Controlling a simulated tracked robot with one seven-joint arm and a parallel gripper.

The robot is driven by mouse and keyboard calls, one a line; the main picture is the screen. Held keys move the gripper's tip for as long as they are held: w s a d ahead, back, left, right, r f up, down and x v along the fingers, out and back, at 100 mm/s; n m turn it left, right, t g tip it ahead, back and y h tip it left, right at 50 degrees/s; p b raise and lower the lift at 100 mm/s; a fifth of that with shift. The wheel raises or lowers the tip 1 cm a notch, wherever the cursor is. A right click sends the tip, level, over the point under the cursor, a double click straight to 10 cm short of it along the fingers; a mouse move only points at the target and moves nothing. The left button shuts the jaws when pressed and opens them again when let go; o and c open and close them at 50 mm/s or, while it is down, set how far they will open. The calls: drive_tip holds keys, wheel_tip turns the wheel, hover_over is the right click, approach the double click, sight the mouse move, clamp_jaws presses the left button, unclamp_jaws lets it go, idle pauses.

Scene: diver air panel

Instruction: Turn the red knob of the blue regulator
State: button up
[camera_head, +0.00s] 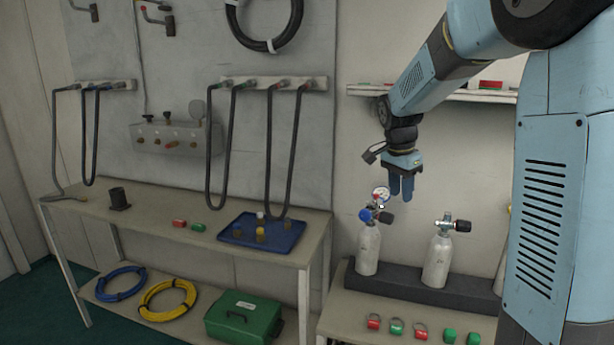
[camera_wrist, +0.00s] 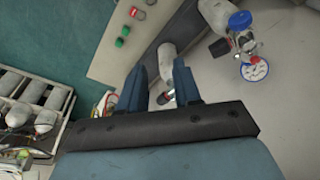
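The regulator with a blue round part (camera_head: 365,214) and a white dial gauge (camera_head: 380,194) sits on top of the left grey cylinder (camera_head: 367,250). A small red patch shows by the gauge; I cannot clearly make out a red knob. In the wrist view the blue part (camera_wrist: 240,20) and gauge (camera_wrist: 254,69) are at the upper right, outside my fingers. My gripper (camera_head: 401,193) points down, a little above and right of the regulator. In the wrist view my gripper (camera_wrist: 159,76) has its two fingers apart, with nothing held between them.
A second cylinder (camera_head: 437,262) with a black-knobbed valve (camera_head: 460,226) stands to the right in the dark rack (camera_head: 405,288). Red and green caps lie on the bench front (camera_head: 350,318). A wall shelf (camera_head: 430,95) is behind my arm. A workbench (camera_head: 150,203) stands left.

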drive_tip(key=s+r+n+t+y, duration=0.1)
drive_tip(key=s+r+n+t, duration=0.3)
drive_tip(key=s+n, duration=0.8)
drive_tip(key=s, duration=1.7)
drive_tip(key=shift+s+a+r+y, duration=0.15)
drive_tip(key=shift+a+r+y, duration=0.1)
drive_tip(key=shift+y, duration=0.15)
